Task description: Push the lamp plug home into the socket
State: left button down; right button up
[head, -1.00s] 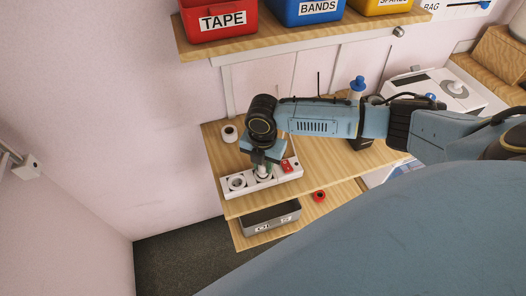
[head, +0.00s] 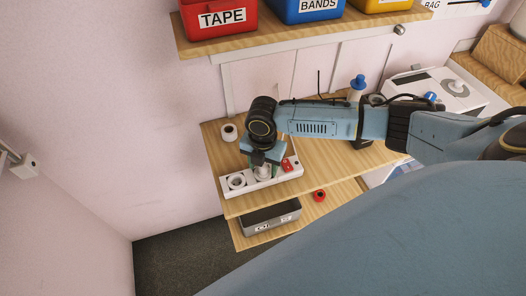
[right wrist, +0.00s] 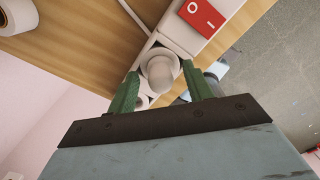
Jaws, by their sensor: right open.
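A white power strip (head: 290,175) with round sockets lies on the wooden worktop; its red switch (head: 287,165) is at the right end. The pale lamp plug (head: 263,172) stands at a socket beside the switch; whether it is fully seated I cannot tell. An empty round socket (head: 237,181) is left of it. My right gripper (head: 264,164) is over the plug, jaws open. In the right wrist view the plug (right wrist: 160,72) sits between the two green fingers (right wrist: 160,92), with gaps on both sides. The red switch (right wrist: 203,12) also shows there. My left gripper is out of view.
A white roll (head: 229,132) stands at the worktop's back left. A grey tray (head: 270,218) and a small red ring-shaped thing (head: 319,195) are on the lower shelf. Red, blue and yellow bins (head: 222,18) stand on the shelf above. A blue-topped bottle (head: 357,86) is behind my right arm.

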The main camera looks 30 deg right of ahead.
notch_tip(320, 180, up, 13)
jog(key=shift+r+p, duration=0.15)
jog(key=shift+p, duration=0.25)
dwell(0.4)
